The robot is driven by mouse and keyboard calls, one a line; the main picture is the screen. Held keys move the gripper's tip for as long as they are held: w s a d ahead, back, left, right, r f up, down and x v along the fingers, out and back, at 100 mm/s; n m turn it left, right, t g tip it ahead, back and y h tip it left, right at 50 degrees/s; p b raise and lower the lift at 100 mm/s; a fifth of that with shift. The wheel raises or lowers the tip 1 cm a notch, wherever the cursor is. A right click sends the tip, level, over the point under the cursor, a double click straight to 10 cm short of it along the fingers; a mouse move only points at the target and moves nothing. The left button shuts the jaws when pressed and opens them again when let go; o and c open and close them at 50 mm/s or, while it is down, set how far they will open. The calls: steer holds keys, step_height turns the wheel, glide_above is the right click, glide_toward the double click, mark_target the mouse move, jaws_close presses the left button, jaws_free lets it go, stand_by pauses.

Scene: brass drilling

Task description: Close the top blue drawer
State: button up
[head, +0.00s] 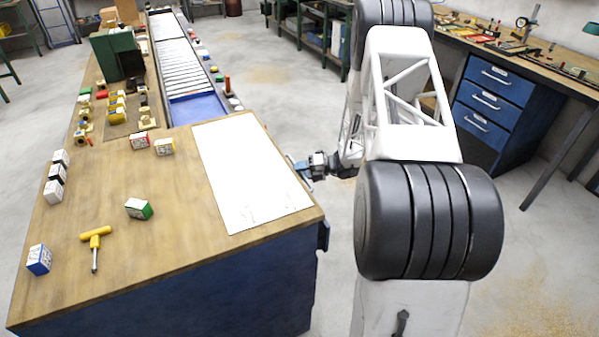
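A blue cabinet body (190,305) stands under the near wooden worktop. A small blue edge (298,168) shows past the worktop's right edge, close to my gripper; it may be part of a drawer, but I cannot tell how far out it is. A dark blue piece (323,236) sticks out from the cabinet's right side lower down. My gripper (308,168) is just right of the worktop, at or beside the blue edge. Its fingers are too small to read, and contact is unclear. The drawer fronts on this side are hidden.
A white sheet (250,175) lies on the worktop (110,190), with small boxes and a yellow-handled tool (96,238) to its left. A roller conveyor (180,60) runs behind. A second blue cabinet (490,95) with three drawers stands under the right bench. Floor between is clear.

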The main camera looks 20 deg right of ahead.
steer(key=shift+a, duration=0.1)
steer(key=shift+c, duration=0.3)
jaws_close()
steer(key=shift+a, duration=2)
steer(key=shift+o, duration=0.3)
jaws_free()
steer(key=shift+w, duration=0.1)
steer(key=shift+d, duration=0.15)
steer(key=v, duration=0.7)
steer(key=shift+s+d, duration=0.2)
steer(key=shift+d, duration=0.1)
